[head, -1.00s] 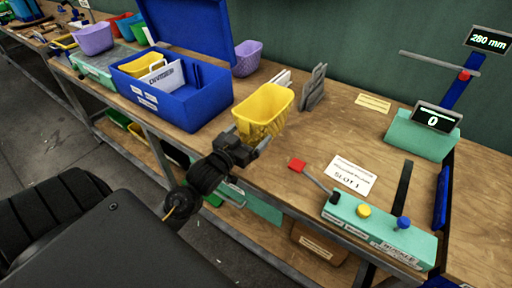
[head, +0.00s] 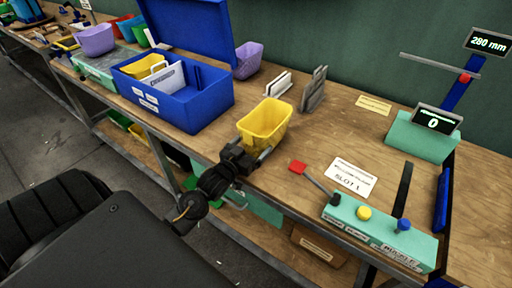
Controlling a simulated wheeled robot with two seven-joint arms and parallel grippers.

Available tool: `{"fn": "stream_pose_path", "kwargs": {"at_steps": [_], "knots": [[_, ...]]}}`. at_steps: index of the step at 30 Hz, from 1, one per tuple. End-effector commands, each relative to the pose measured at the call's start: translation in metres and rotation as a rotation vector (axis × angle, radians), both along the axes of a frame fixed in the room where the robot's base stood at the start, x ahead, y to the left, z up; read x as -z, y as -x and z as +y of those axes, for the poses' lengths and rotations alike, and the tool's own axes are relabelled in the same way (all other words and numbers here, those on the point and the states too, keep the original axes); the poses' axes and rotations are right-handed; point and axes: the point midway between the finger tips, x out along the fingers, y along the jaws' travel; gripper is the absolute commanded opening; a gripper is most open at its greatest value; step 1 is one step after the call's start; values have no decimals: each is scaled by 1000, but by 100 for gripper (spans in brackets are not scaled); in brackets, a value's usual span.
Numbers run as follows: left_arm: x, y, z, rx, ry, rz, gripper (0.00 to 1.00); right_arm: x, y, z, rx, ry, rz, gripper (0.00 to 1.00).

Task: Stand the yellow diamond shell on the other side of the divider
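A yellow shell with a diamond pattern (head: 266,122) is at my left gripper (head: 250,153), over the wooden bench right of the blue box. The gripper's fingers are at the shell's near lower side and appear closed on it. Whether its base touches the bench is unclear. A white panel marked as the divider (head: 166,80) stands upright inside the open blue box (head: 190,110). Another yellow shell (head: 149,66) sits in the box behind the divider, partly hidden by it. My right gripper is not in view.
White and grey upright plates (head: 313,90) stand behind the held shell. A purple basket (head: 248,60) is behind the box. A green control unit with a lever (head: 380,228) and a counter display (head: 437,118) are at the right.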

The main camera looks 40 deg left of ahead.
Motion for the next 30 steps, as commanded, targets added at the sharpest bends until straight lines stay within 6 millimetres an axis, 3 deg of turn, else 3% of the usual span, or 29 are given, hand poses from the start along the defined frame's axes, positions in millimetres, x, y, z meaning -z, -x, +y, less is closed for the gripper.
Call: {"fn": "stream_pose_path", "kwargs": {"at_steps": [5, 6, 7, 17, 30], "knots": [[4, 0, 0, 0, 0, 0, 69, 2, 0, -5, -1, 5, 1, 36], [3, 0, 0, 0, 0, 0, 98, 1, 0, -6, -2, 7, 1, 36], [3, 0, 0, 0, 0, 0, 100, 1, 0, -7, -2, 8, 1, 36], [0, 2, 0, -1, 0, 2, 100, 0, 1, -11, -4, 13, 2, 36], [3, 87, -2, 0, 0, 5, 100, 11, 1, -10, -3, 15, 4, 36]]}}
